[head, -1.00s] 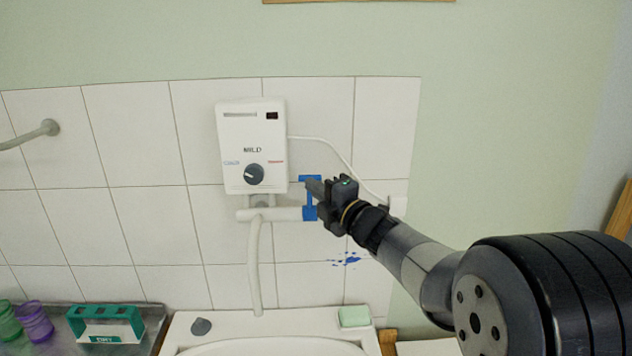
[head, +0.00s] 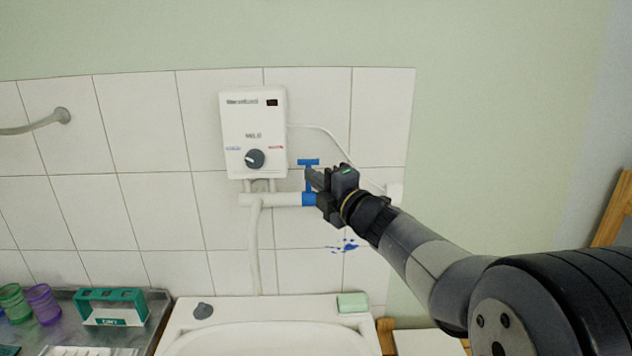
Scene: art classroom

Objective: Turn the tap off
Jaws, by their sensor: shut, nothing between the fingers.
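The tap has a blue T-shaped handle (head: 308,162) on a thin upright stem. Its blue valve collar (head: 308,199) sits at the right end of a white horizontal pipe (head: 275,200) under a white water heater (head: 253,130). The handle's crossbar lies level in the picture. My gripper (head: 315,182) is shut and empty, just right of the stem and below the crossbar. Its fingertips overlap the stem in the picture, and I cannot tell whether they touch it. My gripper partly hides the right side of the valve.
A white basin (head: 265,343) stands below, with green soap (head: 353,302) on its rim. A teal rack (head: 110,307) and coloured cups (head: 43,303) are at the lower left. A grey wall pipe (head: 40,123) is farther left. Blue paint (head: 348,246) marks the tiles below my gripper.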

